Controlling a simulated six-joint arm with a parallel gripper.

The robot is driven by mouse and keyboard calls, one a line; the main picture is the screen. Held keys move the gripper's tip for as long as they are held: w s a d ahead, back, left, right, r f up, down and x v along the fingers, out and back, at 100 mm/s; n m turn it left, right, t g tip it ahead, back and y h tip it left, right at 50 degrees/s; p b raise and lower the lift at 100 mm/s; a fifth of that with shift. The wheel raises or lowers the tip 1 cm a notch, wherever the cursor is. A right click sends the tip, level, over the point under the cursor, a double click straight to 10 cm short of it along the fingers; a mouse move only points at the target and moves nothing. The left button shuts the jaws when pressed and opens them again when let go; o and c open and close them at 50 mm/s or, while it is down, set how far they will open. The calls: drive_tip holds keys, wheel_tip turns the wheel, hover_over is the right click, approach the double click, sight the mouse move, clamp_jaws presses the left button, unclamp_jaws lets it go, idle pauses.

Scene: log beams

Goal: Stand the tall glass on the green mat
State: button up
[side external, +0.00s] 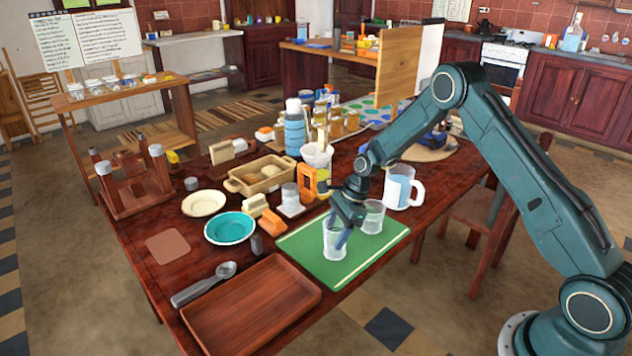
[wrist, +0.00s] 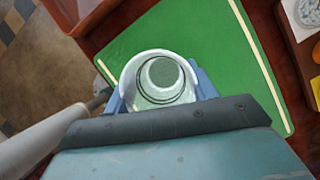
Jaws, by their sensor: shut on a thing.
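The green mat (side external: 310,254) lies near the table's front edge and also shows in the wrist view (wrist: 200,30). The clear tall glass (side external: 332,246) is upright over the front middle of the mat. Its base looks at or very close to the mat surface; I cannot tell if it touches. My gripper (side external: 343,230) is shut on this glass, with a blue finger on each side of it. In the wrist view I look down into the round mouth of the glass (wrist: 163,75). A shorter clear glass (side external: 373,217) stands on the mat behind it, to the right.
A measuring jug (side external: 402,188) with blue contents stands behind the mat. A wooden tray (side external: 250,305) lies left of the mat. A teal bowl (side external: 230,228), a jar (side external: 290,197) and orange items (side external: 272,223) crowd the mat's left and back sides.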

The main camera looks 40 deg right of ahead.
drive_tip(key=o, duration=1)
drive_tip(key=shift+r, duration=0.1)
drive_tip(key=v, duration=1.2)
drive_tip(key=shift+s, duration=0.1)
